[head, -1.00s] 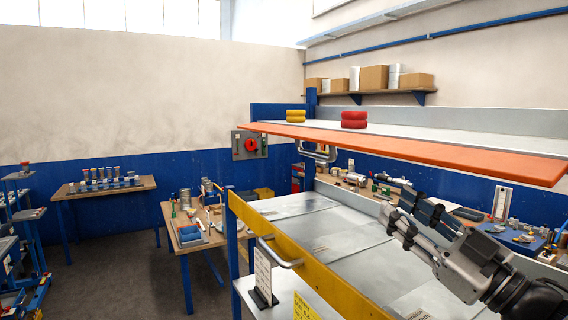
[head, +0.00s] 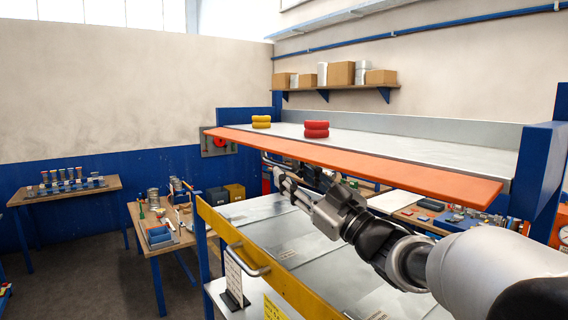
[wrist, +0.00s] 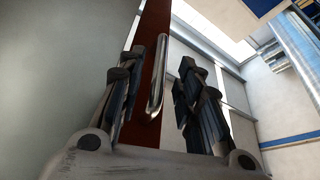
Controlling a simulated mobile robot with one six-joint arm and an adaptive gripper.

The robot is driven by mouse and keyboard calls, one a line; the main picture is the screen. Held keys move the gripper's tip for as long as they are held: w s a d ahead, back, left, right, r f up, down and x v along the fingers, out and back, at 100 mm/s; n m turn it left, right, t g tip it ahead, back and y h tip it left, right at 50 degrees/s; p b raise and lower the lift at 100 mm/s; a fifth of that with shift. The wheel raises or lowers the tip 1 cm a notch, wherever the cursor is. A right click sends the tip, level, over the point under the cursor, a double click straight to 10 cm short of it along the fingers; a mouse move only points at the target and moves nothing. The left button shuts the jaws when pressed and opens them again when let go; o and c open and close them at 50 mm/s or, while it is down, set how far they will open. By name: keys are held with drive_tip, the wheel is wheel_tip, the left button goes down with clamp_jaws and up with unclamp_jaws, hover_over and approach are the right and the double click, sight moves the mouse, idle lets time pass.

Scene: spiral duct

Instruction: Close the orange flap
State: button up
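The orange flap (head: 370,168) runs along the front edge of the upper shelf and sticks outward as a long board. Its underside shows dark red-brown in the wrist view (wrist: 152,30). A metal bar handle (wrist: 158,75) is mounted on that underside. My gripper (head: 280,175) is below the flap, toward its left end. In the wrist view my gripper (wrist: 159,65) is open, with the handle showing between its two fingers. I see no contact, and the exact depth between fingertips and handle is unclear.
Yellow rings (head: 261,122) and red rings (head: 316,129) stand on the upper shelf (head: 420,147). A blue post (head: 538,170) rises at the right end. Below are a yellow rail (head: 255,258) with its own handle and a metal worktop (head: 285,235). A side table stands at left.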

drive_tip(key=shift+x, duration=1.2)
drive_tip(key=shift+c, duration=0.3)
clamp_jaws()
